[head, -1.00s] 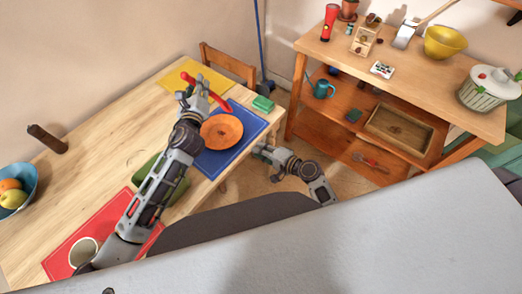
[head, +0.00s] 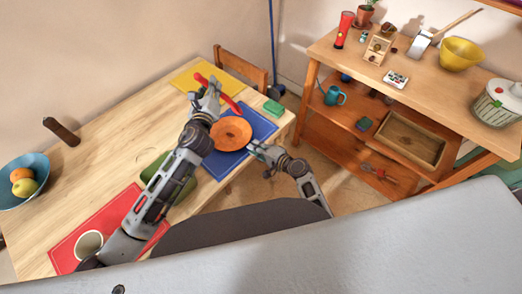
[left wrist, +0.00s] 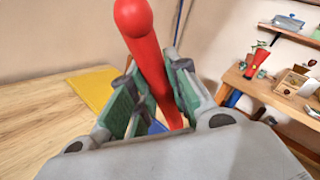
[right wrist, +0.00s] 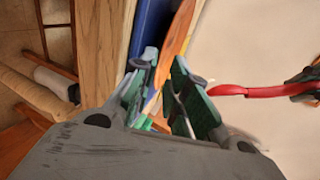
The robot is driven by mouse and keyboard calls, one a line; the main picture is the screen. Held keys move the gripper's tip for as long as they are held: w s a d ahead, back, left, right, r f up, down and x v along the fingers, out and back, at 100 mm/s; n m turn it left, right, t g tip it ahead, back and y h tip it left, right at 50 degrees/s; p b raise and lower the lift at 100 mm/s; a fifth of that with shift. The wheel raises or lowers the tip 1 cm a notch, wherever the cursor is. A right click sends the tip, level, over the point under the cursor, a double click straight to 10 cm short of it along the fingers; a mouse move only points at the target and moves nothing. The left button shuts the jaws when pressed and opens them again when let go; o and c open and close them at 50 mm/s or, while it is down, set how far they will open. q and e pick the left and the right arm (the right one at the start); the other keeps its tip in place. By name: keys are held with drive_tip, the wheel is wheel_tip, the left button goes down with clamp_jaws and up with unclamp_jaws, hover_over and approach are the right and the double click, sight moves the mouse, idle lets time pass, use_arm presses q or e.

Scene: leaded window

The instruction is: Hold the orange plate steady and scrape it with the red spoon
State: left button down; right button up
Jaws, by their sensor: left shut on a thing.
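The orange plate (head: 231,133) lies on the blue mat (head: 262,122). My left gripper (head: 209,96) is shut on the red spoon (head: 230,103), just beyond the plate. The spoon also fills the middle of the left wrist view (left wrist: 150,55), its rounded red end up. My right gripper (head: 254,148) is at the plate's near right rim. In the right wrist view the fingers (right wrist: 163,68) are apart, and the plate (right wrist: 180,30) shows edge-on between and beyond their tips. I cannot tell whether they touch it. The spoon (right wrist: 255,91) shows at right there.
A green sponge (head: 273,107) lies by the table's right edge. A yellow mat (head: 200,76) is behind, a green tray (head: 165,175) and a red mat (head: 95,222) with a cup are nearer. A blue fruit bowl (head: 40,190) stands left. A wooden shelf (head: 400,100) stands right.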

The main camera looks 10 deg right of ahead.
drive_tip(key=shift+x, duration=2.45)
drive_tip(key=shift+s, duration=0.1)
clamp_jaws()
